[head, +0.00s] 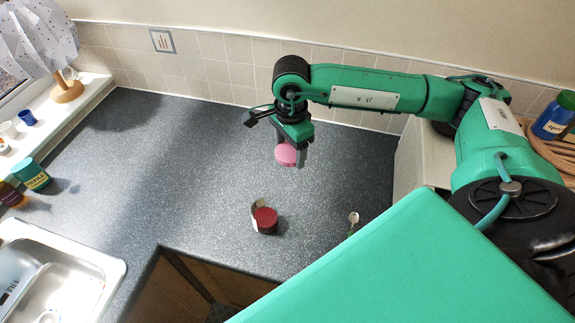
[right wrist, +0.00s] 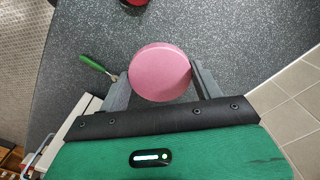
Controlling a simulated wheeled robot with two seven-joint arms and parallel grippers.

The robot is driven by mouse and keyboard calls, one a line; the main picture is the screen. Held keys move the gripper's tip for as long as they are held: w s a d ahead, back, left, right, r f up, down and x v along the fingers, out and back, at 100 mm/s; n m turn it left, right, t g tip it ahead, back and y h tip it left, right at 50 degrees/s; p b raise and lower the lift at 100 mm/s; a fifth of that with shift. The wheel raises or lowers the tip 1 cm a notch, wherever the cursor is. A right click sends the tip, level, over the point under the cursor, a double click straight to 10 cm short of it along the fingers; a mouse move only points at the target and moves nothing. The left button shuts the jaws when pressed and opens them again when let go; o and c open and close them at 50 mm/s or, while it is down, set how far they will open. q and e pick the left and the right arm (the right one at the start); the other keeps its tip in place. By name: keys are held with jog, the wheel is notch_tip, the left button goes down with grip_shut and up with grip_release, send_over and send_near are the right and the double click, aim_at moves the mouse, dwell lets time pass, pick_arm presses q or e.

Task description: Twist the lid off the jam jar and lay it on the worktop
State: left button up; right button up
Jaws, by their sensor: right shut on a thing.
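The pink round lid (head: 286,155) is between the fingers of my right gripper (head: 290,158), which is shut on it. It is held up off the worktop (head: 190,180), beyond the jar in the head view. The lid (right wrist: 160,73) shows its flat face in the right wrist view, with a finger on each side. Only a red bit of the jar shows at the top of the right wrist view. My left gripper is out of view.
A green-handled spoon (head: 353,218) lies right of the jar. A sink (head: 60,275) is at front left, with a teal jar (head: 32,175) behind it. A blue jar (head: 553,118) stands far right. The worktop's middle and left are clear.

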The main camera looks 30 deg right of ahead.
jog(key=shift+d+r+m, duration=0.15)
jog(key=shift+d+m, duration=0.1)
jog(key=shift+m, duration=0.15)
jog(key=shift+f+p, duration=0.2)
jog(key=shift+p, duration=0.1)
jog(key=p, duration=0.6)
send_over(292, 200)
notch_tip(292, 200, down, 15)
jog(key=shift+r, duration=0.1)
notch_tip(292, 200, down, 4)
jog(key=shift+f+p, duration=0.2)
jog(key=shift+p, duration=0.75)
jog(key=shift+f, duration=0.2)
